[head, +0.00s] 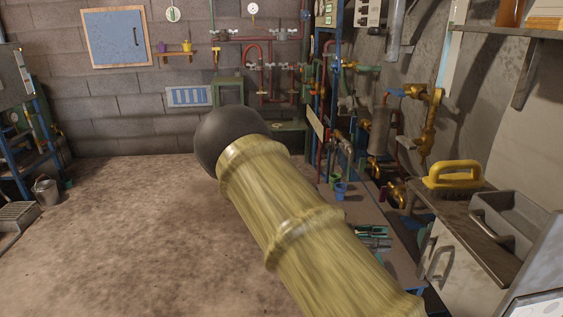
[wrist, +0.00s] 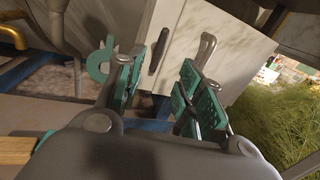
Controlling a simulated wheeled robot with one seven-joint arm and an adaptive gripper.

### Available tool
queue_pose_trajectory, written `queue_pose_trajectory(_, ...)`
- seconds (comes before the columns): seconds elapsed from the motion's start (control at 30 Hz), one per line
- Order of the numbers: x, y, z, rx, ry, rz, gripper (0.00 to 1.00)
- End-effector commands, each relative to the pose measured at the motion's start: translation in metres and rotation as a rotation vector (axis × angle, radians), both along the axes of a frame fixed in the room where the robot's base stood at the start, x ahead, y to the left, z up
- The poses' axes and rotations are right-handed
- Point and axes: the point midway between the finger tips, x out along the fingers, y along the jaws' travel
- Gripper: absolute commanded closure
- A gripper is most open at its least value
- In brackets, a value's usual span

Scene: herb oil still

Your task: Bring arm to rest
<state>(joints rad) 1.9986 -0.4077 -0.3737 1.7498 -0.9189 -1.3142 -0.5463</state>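My arm fills the middle of the head view, a thick yellow-green ribbed link with a dark round end, slanting from the bottom right up toward the centre. My gripper (wrist: 162,85) shows in the wrist view with its two teal-padded fingers apart and nothing between them. A white cabinet door with a dark handle (wrist: 158,52) lies beyond the fingers. In the head view, teal finger parts (head: 374,238) show just right of my arm, over a grey surface and left of the white cabinet (head: 443,262). The rest of the gripper is hidden there by my arm.
A worktop at right holds a yellow brush (head: 453,177) beside a grey sink (head: 510,222). A blue cup (head: 341,191) stands behind the teal fingers. Pipes and valves line the right wall. The floor (head: 110,240) at left is open, with a bucket (head: 46,190) at its edge.

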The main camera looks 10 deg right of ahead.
Motion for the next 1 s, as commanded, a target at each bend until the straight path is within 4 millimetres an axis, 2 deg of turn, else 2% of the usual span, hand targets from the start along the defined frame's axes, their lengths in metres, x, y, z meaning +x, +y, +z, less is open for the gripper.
queue_pose_trajectory(0.07,-0.005,-0.002,-0.005,0.021,-0.002,-0.005,0.63)
queue_pose_trajectory(0.17,-0.022,-0.006,-0.023,0.091,-0.016,-0.021,0.63)
queue_pose_trajectory(0.3,-0.062,-0.009,-0.067,0.251,-0.06,-0.07,0.63)
queue_pose_trajectory(0.47,-0.114,0.001,-0.118,0.44,-0.146,-0.151,0.63)
queue_pose_trajectory(0.7,-0.19,0.036,-0.172,0.676,-0.308,-0.307,0.63)
queue_pose_trajectory(0.9,-0.242,0.076,-0.197,0.826,-0.478,-0.459,0.63)
queue_pose_trajectory(1.0,-0.265,0.096,-0.203,0.883,-0.571,-0.538,0.63)
